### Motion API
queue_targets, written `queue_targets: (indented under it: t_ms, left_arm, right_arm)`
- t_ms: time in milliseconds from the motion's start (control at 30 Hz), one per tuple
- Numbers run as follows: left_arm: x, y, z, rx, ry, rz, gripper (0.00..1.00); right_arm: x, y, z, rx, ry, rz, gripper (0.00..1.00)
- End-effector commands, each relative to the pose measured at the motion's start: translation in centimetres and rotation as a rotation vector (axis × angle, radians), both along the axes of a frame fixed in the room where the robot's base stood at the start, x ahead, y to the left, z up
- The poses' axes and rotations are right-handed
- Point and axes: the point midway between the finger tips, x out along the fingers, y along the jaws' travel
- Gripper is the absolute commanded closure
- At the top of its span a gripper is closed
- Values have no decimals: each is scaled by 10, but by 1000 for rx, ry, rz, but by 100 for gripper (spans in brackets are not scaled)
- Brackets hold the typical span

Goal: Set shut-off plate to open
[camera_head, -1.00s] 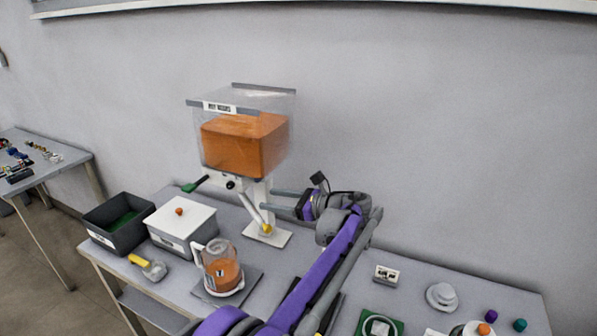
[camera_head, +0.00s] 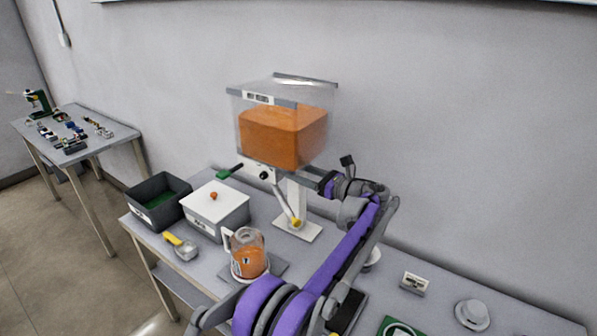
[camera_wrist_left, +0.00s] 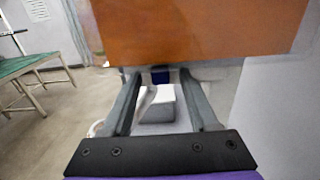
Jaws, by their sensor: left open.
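The canister pump holds a clear hopper of orange material (camera_head: 283,137) above a white stand. A green handle (camera_head: 228,172), apparently the shut-off plate's, sticks out to the left just below the hopper. A black knob (camera_head: 264,175) is to its right. A lever with a yellow knob (camera_head: 297,222) hangs lower down. My left gripper (camera_head: 302,177) is at the right side of the stand, just under the hopper, apart from the green handle. In the left wrist view its open fingers (camera_wrist_left: 160,88) are below the orange hopper (camera_wrist_left: 200,30). The fingertips are partly hidden in the head view.
A clear jug with orange content (camera_head: 249,258) stands on a plate in front of the pump. A small white block (camera_head: 414,283) lies at the right.

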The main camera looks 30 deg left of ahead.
Motion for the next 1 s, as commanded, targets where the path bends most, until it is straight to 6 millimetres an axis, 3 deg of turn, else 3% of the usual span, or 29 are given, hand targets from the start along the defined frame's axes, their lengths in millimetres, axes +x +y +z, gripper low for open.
queue_targets:
  t_ms: [367,700,1000]
  left_arm:
    - [0,7,0,0,0,0,40]
    - [0,7,0,0,0,0,99]
    - [0,7,0,0,0,0,100]
  right_arm:
    - [0,0,1,0,0,0,50]
    - [0,0,1,0,0,0,50]
    - [0,0,1,0,0,0,50]
